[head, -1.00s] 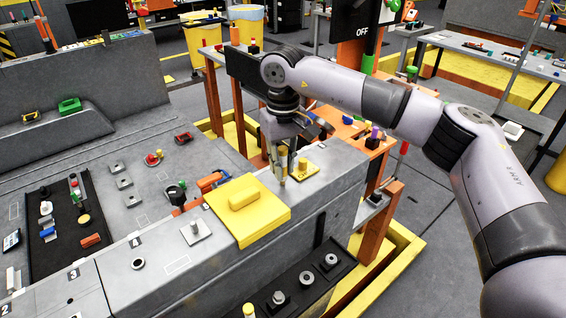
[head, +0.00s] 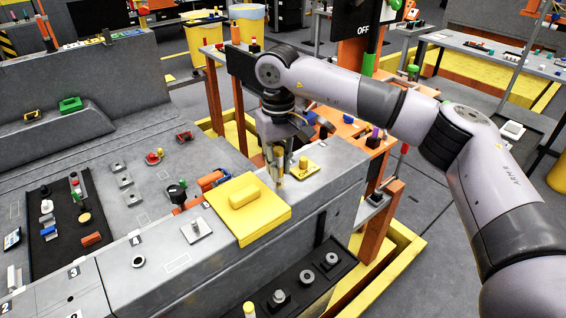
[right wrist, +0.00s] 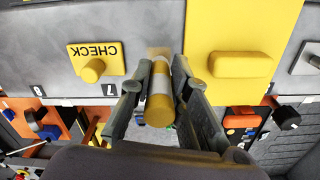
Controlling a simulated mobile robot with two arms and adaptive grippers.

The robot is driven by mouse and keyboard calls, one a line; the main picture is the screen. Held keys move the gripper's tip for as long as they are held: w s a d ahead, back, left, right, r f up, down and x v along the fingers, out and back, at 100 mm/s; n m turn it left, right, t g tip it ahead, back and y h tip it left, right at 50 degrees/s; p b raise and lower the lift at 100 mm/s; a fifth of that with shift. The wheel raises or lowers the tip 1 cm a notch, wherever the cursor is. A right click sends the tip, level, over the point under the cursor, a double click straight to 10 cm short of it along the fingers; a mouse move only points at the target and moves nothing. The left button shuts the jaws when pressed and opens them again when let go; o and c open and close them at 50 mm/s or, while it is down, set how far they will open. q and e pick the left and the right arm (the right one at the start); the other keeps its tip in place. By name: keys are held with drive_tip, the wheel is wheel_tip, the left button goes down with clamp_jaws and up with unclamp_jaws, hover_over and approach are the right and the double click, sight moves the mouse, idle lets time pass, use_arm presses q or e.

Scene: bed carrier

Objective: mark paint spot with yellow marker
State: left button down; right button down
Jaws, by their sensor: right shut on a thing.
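My right gripper (head: 279,180) is shut on the yellow marker, a short cylinder with yellow and pale bands. The marker (right wrist: 159,95) shows between the two fingers in the right wrist view. My right gripper is over the grey bench top (head: 330,170), between a big yellow block and a small yellow plate. A small tan patch (right wrist: 158,52) shows at the far end of the marker in the right wrist view; I cannot tell whether it is the paint spot or part of the marker. My left gripper is not in view.
The yellow block with a raised handle (head: 245,200) lies just left of the gripper. The small yellow CHECK plate with a knob (right wrist: 95,62) lies close on the other side. A black tray with several tools (head: 62,215) is at the left. Orange posts stand behind the bench.

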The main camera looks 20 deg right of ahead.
drive_tip(key=shift+s+a, duration=0.1)
drive_tip(key=shift+a, duration=0.4)
drive_tip(key=shift+d, duration=0.25)
drive_tip(key=shift+d, duration=0.9)
drive_tip(key=shift+a, duration=0.1)
drive_tip(key=shift+a, duration=1.05)
drive_tip(key=shift+d, duration=0.2)
drive_tip(key=shift+d, duration=0.95)
drive_tip(key=shift+a, duration=0.15)
